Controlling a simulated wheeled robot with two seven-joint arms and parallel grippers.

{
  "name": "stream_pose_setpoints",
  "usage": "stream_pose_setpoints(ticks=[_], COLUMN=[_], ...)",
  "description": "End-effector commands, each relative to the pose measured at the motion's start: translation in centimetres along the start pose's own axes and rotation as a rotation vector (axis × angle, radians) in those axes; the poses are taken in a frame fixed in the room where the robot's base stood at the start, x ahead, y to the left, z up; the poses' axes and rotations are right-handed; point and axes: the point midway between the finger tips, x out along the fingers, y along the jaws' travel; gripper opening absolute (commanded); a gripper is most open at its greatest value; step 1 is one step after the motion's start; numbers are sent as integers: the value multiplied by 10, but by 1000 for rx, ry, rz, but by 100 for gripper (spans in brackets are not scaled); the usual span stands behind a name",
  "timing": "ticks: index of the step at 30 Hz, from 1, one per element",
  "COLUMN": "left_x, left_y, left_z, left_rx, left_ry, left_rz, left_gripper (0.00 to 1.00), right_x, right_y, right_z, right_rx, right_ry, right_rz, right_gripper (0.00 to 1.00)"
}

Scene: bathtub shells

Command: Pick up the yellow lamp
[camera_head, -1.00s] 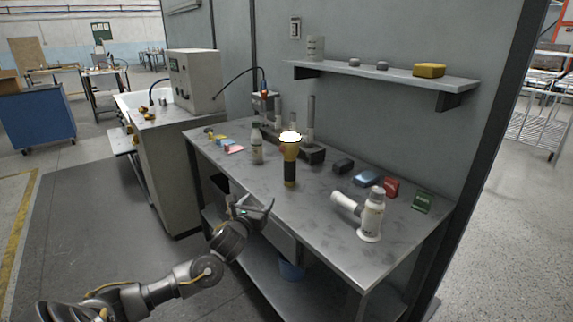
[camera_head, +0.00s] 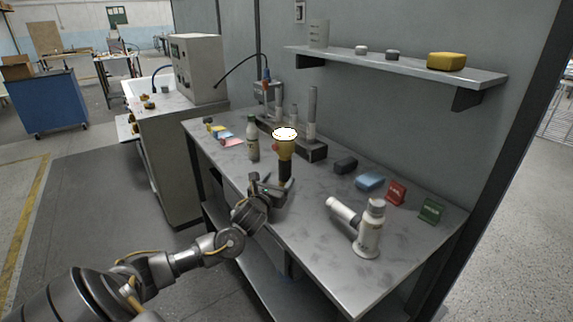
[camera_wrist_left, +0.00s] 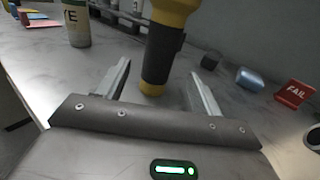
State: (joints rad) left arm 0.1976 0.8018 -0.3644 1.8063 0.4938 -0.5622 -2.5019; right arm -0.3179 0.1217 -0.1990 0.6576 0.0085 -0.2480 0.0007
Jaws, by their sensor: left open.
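The yellow lamp (camera_head: 285,150) stands upright on the grey workbench, with a lit white top, a yellow head and a black handle. In the left wrist view the lamp (camera_wrist_left: 162,55) rises just beyond the fingers, and its top is cut off. My left gripper (camera_head: 270,184) is in front of the lamp at handle height and hides its lower part in the head view. In the left wrist view the open fingers (camera_wrist_left: 158,88) stand on either side of the lamp's black handle, with gaps on both sides. My right gripper is not in view.
A white bottle (camera_head: 253,138) stands left of the lamp. A black block (camera_head: 345,165), blue item (camera_head: 370,181), red sign (camera_head: 395,193) and green sign (camera_head: 431,210) lie right. A shelf (camera_head: 400,70) hangs behind.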

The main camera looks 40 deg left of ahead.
Motion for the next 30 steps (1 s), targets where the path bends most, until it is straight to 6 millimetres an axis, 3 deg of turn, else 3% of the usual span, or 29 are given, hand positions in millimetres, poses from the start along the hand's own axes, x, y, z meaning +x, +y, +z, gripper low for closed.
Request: stream_pose_setpoints(ticks=[6, 14, 22, 30], left_x=[26, 38, 75, 82], left_y=[-1, -2, -1, -1], left_z=[1, 2, 2, 1], left_rx=[-1, -1, -1, 0], left_ry=[-1, -1, -1, 0], left_rz=[-1, -3, -4, -5], left_gripper=[67, 67, 67, 67], right_x=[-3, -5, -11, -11], right_y=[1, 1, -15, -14], right_z=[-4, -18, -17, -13], right_rx=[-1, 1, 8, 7], right_ry=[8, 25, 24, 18], right_rz=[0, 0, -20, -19], right_gripper=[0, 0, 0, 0])
